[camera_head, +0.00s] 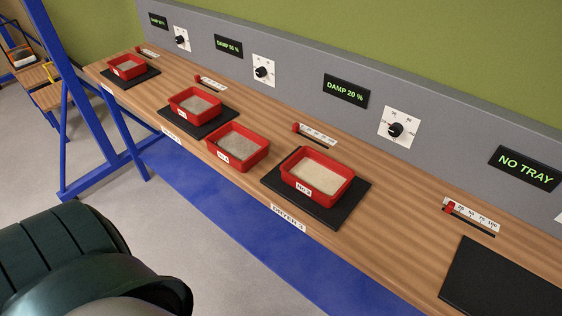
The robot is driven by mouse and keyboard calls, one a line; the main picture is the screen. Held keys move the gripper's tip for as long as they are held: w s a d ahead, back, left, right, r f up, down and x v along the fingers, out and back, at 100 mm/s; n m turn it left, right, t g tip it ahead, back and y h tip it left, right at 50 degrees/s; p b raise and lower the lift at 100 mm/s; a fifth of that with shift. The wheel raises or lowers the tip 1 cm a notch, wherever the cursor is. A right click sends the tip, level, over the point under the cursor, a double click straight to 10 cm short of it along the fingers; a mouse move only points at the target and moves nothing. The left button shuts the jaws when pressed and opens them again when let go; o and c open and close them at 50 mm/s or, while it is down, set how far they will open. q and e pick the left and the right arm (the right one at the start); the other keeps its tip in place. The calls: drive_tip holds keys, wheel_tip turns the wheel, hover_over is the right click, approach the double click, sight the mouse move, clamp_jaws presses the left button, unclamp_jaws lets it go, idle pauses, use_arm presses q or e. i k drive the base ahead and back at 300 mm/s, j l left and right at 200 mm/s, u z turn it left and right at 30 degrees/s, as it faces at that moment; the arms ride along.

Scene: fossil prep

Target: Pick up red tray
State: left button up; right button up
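Several red trays with pale, sandy contents stand on the wooden bench. The nearest red tray (340,195) sits on a black mat at the "DRYER 3" label. Left of it another red tray (255,161) sits on bare wood, between two mats. Farther left a third red tray (209,115) sits on its own mat. The farthest red tray (137,73) is on a mat at the bench's far left end. Each has a small white label, too small to read surely. Neither of my grippers is in view.
The bench (400,236) runs along a grey panel with dials and displays. One display (525,169) reads "NO TRAY" above an empty black mat (500,285). Red sliders (450,207) stand on scales behind the mats. Blue legs (85,130) support the bench; grey floor lies in front.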

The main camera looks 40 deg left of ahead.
sight(323, 179)
drive_tip(key=u, duration=0.8)
drive_tip(key=j+z, duration=0.05)
